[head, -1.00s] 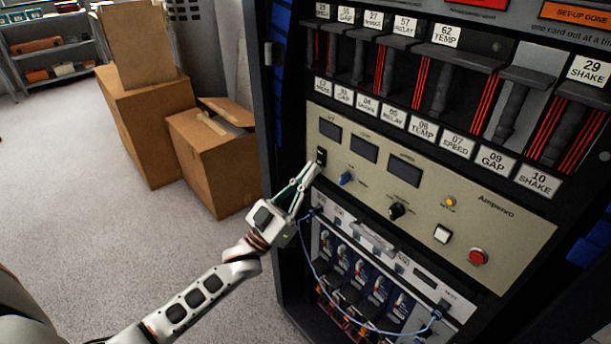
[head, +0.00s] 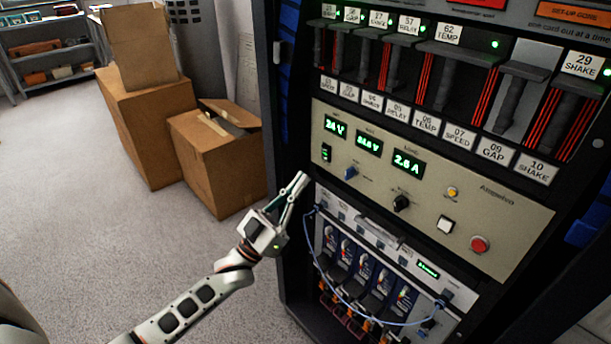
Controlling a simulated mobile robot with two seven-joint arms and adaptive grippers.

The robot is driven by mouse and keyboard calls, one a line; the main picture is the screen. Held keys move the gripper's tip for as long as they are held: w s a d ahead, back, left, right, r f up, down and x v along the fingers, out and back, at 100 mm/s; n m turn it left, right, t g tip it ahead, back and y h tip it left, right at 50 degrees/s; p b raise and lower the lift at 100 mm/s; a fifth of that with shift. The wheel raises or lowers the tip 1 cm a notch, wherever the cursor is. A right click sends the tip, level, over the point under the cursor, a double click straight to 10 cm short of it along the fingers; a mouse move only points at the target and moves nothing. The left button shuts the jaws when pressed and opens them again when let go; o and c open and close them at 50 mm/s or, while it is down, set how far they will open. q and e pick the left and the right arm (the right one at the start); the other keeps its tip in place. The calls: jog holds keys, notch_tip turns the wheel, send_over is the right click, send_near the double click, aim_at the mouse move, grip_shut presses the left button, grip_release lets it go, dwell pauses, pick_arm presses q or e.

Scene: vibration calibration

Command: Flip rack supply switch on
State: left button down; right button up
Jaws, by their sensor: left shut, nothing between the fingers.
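The rack supply is a beige panel (head: 480,228) in the dark rack. Its rocker switch (head: 326,153) is at the panel's upper left, below the first display, and shows a green light. The displays are lit green: the left one (head: 335,127) reads 24 V and the right one (head: 408,162) reads 2.6 A. The middle display (head: 369,144) is lit too. My left gripper (head: 303,176) is shut and empty. Its fingertips are below and left of the switch, apart from it. My right gripper is out of view.
A row of labelled cards (head: 427,123) with green lights sits above the panel. A lower module (head: 428,270) with a looping blue cable (head: 340,291) is below. Cardboard boxes (head: 215,160) stand on the carpet at left.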

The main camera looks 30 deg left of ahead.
pick_arm(q)
jog(key=s+a+f, duration=0.1)
jog(key=s+f, duration=0.3)
jog(key=f, duration=0.3)
jog(key=shift+a+b, duration=0.3)
jog(key=shift+b, duration=0.1)
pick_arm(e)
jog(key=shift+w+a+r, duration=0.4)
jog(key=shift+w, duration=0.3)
pick_arm(q)
jog(key=shift+s+f, duration=0.1)
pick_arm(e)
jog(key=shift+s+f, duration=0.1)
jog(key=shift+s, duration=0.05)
